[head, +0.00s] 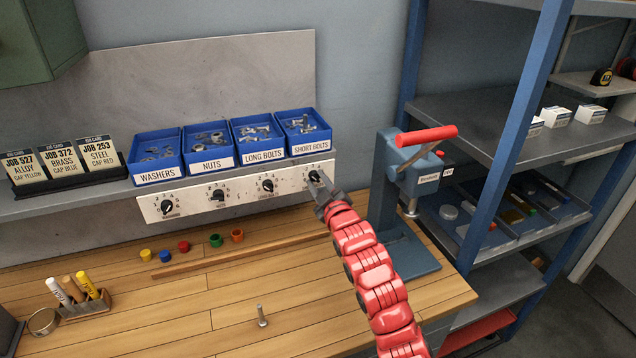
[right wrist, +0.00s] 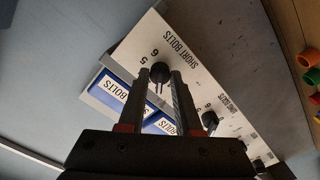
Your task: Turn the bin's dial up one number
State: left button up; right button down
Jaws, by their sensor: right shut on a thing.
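My right gripper (head: 320,189) reaches up to the rightmost dial (head: 315,176) on the white dial strip, under the bin (head: 303,131) labelled SHORT BOLTS. In the right wrist view, my right gripper (right wrist: 168,92) has its two fingers on either side of that black dial (right wrist: 160,72), shut on it. The numbers 5 and 6 and the words SHORT BOLTS show beside the dial; its other numbers and its pointer are hidden by the fingers. Other black dials sit under LONG BOLTS (head: 268,186), NUTS (head: 217,194) and WASHERS (head: 167,207). My left gripper is not in view.
A blue press (head: 411,185) with a red handle stands close to the right of my right arm. Job cards (head: 61,165) stand on the shelf at left. Coloured caps (head: 183,246), a pen holder (head: 86,307) and an upright bolt (head: 262,316) are on the wooden bench.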

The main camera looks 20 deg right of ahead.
jog(key=shift+f, duration=0.1)
jog(key=m+b, duration=0.2)
jog(key=b, duration=0.1)
jog(key=shift+f+m, duration=0.1)
jog(key=shift+m, duration=0.3)
jog(key=shift+m+b, duration=0.85)
jog(key=shift+m, duration=0.25)
jog(key=shift+m+b, duration=0.7)
jog(key=shift+m, duration=0.7)
jog(key=c, duration=0.6)
grip_release()
